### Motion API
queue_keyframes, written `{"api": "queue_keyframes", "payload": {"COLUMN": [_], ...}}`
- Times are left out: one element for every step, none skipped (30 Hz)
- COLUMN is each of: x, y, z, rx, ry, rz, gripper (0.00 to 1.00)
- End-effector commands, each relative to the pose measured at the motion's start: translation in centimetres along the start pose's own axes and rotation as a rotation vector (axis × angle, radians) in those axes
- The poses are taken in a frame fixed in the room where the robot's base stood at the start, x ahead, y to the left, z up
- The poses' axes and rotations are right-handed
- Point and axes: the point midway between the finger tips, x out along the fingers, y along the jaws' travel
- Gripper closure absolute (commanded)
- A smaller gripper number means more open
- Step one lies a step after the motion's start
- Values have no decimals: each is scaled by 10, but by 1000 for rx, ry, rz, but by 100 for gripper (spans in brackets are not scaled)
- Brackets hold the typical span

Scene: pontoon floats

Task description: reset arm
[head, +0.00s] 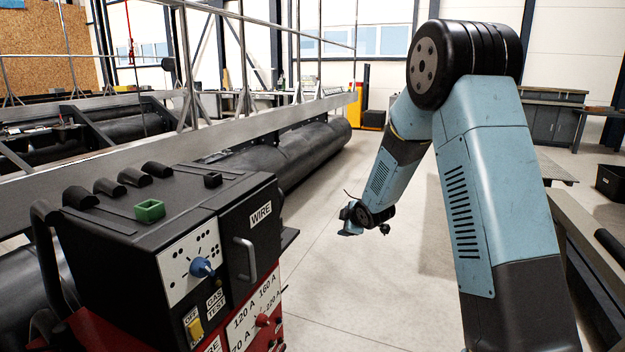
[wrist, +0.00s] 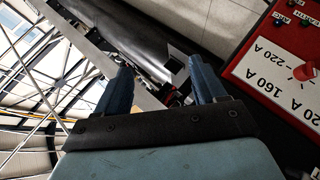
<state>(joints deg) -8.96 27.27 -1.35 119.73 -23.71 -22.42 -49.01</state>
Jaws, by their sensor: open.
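My arm (head: 480,170) rises at the right of the head view, bends at a black joint and reaches down and forward. My gripper (head: 350,218) hangs over the clear floor, small and far from the head camera. In the wrist view my gripper (wrist: 160,70) shows two blue fingers spread apart with nothing held between them. The welding machine (head: 160,260) stands at the lower left of the head view, apart from my gripper in that picture. Its red front panel (wrist: 290,75) shows at the right of the wrist view.
A green square part (head: 149,210) sits on top of the machine. Long black pontoon floats (head: 290,150) with grey beams lie behind it. A bench (head: 590,240) edges the right side. A yellow and black unit (head: 374,112) stands at the back. The middle floor (head: 400,290) is clear.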

Motion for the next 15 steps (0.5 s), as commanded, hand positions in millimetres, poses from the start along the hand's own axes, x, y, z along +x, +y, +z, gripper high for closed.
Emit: {"api": "queue_keyframes", "payload": {"x": [-18, -28, -40, -50, -60, -73, -83, -93, -106, -116, -126, -140, -150, -160, -174], "y": [11, 15, 20, 24, 27, 32, 34, 37, 40, 42, 44, 45, 46, 48, 48], "z": [1, 2, 4, 5, 6, 7, 8, 10, 11, 12, 13, 15, 15, 16, 17], "rx": [34, 56, 86, 108, 131, 162, 185, 208, 239, 264, 287, 319, 342, 367, 398], "ry": [-21, -34, -52, -65, -78, -95, -107, -120, -136, -148, -160, -176, -186, -197, -212], "rz": [4, 4, 3, 1, 0, 0, -1, -1, -2, -2, -3, -4, -3, -3, -4], "gripper": [30, 30, 30, 30, 30, 30, 30, 30, 30, 30, 30, 30, 30, 30, 30]}}
